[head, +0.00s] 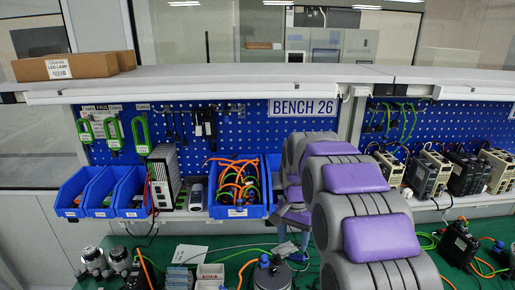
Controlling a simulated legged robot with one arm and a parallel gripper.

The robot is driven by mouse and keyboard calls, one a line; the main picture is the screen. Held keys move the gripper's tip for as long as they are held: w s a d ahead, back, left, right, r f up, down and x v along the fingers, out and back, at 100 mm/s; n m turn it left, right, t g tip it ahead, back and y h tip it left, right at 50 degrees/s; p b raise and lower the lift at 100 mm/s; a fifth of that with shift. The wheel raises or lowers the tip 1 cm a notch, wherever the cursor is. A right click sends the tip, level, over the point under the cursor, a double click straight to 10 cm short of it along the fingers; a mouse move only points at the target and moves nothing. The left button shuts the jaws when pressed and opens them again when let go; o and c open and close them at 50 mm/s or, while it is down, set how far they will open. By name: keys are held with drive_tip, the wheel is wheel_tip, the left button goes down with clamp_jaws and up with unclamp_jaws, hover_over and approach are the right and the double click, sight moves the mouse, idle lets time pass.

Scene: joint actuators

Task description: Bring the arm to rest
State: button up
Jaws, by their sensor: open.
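My arm (365,220), grey with purple pads, rises from the bottom right and folds forward in front of the workbench. My gripper (292,238) shows small behind the arm's left side, pointing down over the green bench mat. It is open and I see nothing between its fingers. The arm links hide part of it.
Blue bins (133,195) and a blue bin of orange and green cables (238,210) stand on the shelf. Power units (428,175) stand at right. Motors (105,262) and a black device (458,245) lie on the green mat (190,245). Cardboard boxes (68,66) sit on top.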

drive_tip(key=s+d+f+n+g, duration=0.1)
drive_tip(key=s+n, duration=0.5)
drive_tip(key=s, duration=3.1)
drive_tip(key=shift+s+d+f+n+b, duration=0.15)
drive_tip(key=shift+d+f+n+b, duration=0.2)
drive_tip(key=shift+f, duration=0.2)
